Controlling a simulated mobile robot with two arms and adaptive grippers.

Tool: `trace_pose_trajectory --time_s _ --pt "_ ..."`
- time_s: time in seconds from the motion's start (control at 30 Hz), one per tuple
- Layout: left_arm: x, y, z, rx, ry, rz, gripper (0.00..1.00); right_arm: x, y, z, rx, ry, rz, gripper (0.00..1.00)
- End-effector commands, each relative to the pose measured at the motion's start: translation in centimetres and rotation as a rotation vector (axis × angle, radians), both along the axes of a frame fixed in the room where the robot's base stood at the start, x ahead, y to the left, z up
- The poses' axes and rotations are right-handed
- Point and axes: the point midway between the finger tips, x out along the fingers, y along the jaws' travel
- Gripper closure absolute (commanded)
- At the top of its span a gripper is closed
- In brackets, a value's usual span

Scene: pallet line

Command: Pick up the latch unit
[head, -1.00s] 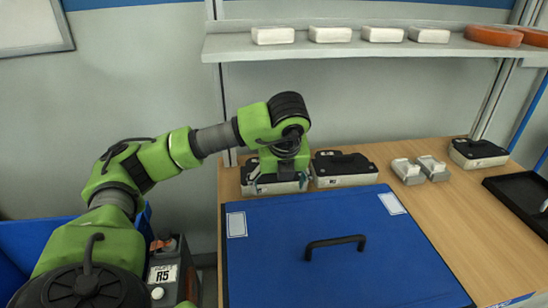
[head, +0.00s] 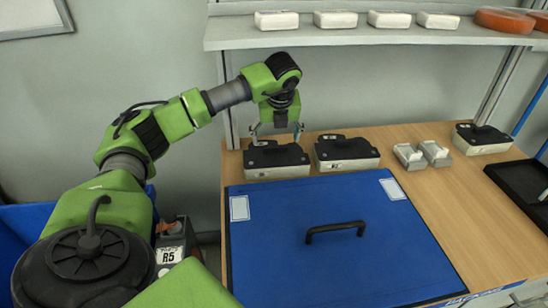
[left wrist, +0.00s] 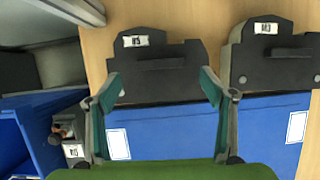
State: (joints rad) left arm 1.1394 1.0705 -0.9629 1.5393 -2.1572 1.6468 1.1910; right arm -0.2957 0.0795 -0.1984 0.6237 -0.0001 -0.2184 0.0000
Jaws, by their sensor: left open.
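Several black-topped, white-bodied units stand on the wooden table; the pictures do not settle which is the latch unit. One unit (head: 277,160) is at the left, a second (head: 345,153) just right of it, and another (head: 481,139) at the far right. My left gripper (head: 277,130) is open and empty above the leftmost unit, fingers pointing down. In the left wrist view that unit (left wrist: 160,70) lies between and beyond the open fingers (left wrist: 162,84), its label apparently reading M5. The neighbouring unit (left wrist: 272,55) is labelled M3. My right gripper is not in view.
A blue panel (head: 290,260) with a black handle (head: 335,231) covers the front of the table. Small grey holders (head: 408,156) with white blocks stand right of the units. A black tray (head: 520,185) is at the right. A shelf (head: 370,38) overhangs behind.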

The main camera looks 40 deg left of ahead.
Motion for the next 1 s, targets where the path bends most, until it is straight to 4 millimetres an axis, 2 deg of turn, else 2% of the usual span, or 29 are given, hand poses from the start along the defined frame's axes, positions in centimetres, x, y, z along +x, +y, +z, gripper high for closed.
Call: trace_pose_trajectory --time_s 0.13,0.4,0.67,0.77,0.9,0.93,1.0 --pt "0.3 0.4 -1.1 0.000 0.003 0.001 0.25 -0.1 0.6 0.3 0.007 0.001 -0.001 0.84" --pt "1.2 1.4 -4.3 -0.001 0.001 0.000 0.25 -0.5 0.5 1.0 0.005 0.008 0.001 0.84" --pt "1.3 1.5 -4.7 -0.001 -0.001 0.000 0.25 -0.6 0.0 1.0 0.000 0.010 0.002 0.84" --pt "1.3 1.5 -4.7 -0.001 -0.001 0.000 0.48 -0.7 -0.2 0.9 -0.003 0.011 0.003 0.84" --pt "1.3 1.5 -4.7 -0.001 -0.001 0.000 0.85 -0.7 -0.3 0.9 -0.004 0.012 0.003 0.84" --pt "1.3 1.5 -4.6 -0.001 -0.002 0.000 0.90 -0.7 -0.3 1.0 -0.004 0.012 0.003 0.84" --pt "1.3 1.5 -4.6 -0.001 -0.002 0.000 0.90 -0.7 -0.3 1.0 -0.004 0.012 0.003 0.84"
